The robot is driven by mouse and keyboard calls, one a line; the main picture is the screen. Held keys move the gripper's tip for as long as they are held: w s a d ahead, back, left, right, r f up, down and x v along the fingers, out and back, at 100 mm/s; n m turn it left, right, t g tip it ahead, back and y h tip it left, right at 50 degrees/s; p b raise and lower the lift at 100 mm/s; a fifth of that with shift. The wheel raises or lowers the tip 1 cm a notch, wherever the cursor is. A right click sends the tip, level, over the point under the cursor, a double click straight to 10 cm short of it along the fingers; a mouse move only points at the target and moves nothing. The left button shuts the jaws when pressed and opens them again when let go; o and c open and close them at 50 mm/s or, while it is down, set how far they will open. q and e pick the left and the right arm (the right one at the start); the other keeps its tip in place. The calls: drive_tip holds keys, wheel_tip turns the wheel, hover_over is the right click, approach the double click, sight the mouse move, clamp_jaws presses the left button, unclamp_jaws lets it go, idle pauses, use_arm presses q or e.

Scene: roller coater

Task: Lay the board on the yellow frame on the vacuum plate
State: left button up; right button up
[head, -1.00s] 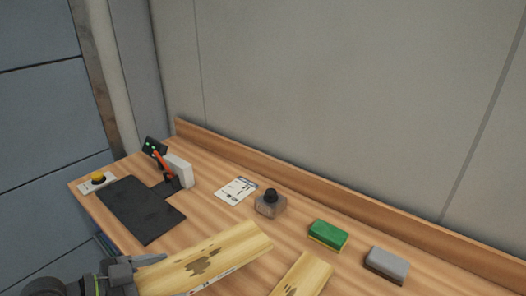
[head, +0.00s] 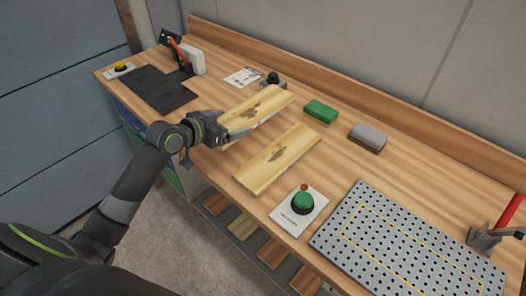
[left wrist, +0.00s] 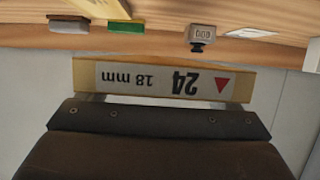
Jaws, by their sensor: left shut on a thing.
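The board in my grip (head: 262,103) is pale yellow wood with a dark patch on top. My left gripper (head: 218,131) is shut on its left end, and the board appears raised above the bench. In the left wrist view the board's edge (left wrist: 150,80) carries an upside-down label with "24", "18 mm" and a red triangle. A second similar board (head: 290,150) lies on the bench in front of it. The grey perforated vacuum plate (head: 330,235) is at the lower right, with the yellow frame (head: 362,207) as a thin outline on it. My right gripper is out of view.
A green button box (head: 303,203) stands between the second board and the plate. Behind are a green sponge (head: 320,110), a grey block (head: 368,136), a weight (head: 272,80) and a card (head: 243,77). A red-handled tool (head: 508,212) is by the plate's right side.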

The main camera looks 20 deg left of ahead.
use_arm(q)
hover_over(232, 153)
wheel_tip(232, 153, down, 5)
drive_tip(key=shift+w+a, duration=0.1)
drive_tip(key=shift+f, duration=0.75)
wheel_tip(232, 153, down, 2)
drive_tip(key=shift+f, duration=0.5)
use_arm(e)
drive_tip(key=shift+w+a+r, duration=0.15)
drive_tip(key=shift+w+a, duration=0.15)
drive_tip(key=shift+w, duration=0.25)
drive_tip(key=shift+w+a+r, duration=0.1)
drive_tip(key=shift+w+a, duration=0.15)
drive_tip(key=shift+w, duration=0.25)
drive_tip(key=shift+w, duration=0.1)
